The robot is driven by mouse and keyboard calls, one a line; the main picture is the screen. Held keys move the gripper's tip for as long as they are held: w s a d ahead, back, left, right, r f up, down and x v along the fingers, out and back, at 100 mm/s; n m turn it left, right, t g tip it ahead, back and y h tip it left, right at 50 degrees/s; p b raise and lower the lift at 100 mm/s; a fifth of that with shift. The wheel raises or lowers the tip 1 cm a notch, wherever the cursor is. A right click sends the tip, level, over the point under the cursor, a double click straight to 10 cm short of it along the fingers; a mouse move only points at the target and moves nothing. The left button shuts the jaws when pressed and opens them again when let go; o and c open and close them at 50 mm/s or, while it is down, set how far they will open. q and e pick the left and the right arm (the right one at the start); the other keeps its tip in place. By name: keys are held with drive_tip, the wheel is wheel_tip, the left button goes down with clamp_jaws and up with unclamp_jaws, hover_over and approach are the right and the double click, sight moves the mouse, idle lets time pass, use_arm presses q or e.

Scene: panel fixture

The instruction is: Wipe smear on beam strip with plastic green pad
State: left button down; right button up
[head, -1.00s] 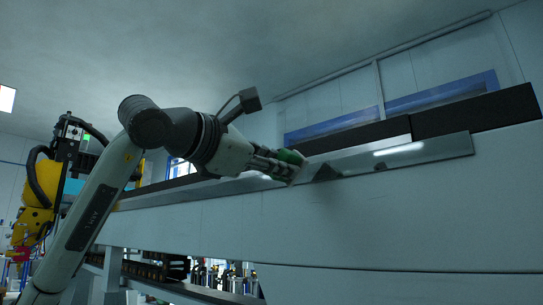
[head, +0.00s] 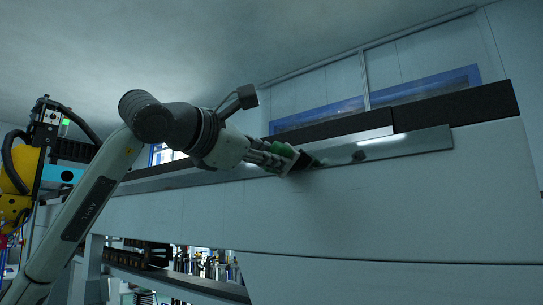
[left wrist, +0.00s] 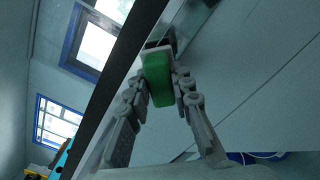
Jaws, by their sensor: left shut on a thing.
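The beam strip (head: 420,142) is a shiny metal band running along the upper face of the pale panel. My left gripper (head: 280,157) is shut on the green pad (head: 285,150), at the strip's lower edge. In the left wrist view the green pad (left wrist: 158,80) sits between the two fingers, with a pale layer at its far end. A dark smear (head: 303,161) shows right beside the pad's front, partly hidden by it. A smaller dark spot (head: 358,156) is further right on the strip. I cannot tell whether the pad touches the surface. My right gripper is not in view.
A black ledge (head: 455,108) runs just above the strip. The pale panel (head: 400,205) below is clear. A yellow machine (head: 14,180) stands at the far left, and shelving with several items (head: 205,262) shows under the panel.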

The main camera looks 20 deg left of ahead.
use_arm(q)
drive_tip(key=shift+x, duration=1)
drive_tip(key=shift+d, duration=0.15)
drive_tip(key=shift+s+d, duration=0.4)
drive_tip(key=shift+d, duration=0.45)
drive_tip(key=shift+s+d, duration=0.4)
drive_tip(key=shift+d, duration=0.45)
drive_tip(key=shift+w, duration=0.1)
drive_tip(key=shift+w+a, duration=0.3)
drive_tip(key=shift+a, duration=0.3)
drive_tip(key=shift+w+a, duration=0.25)
drive_tip(key=shift+a, duration=0.4)
drive_tip(key=shift+w+a, duration=0.3)
drive_tip(key=shift+a, duration=0.3)
drive_tip(key=shift+s, duration=0.1)
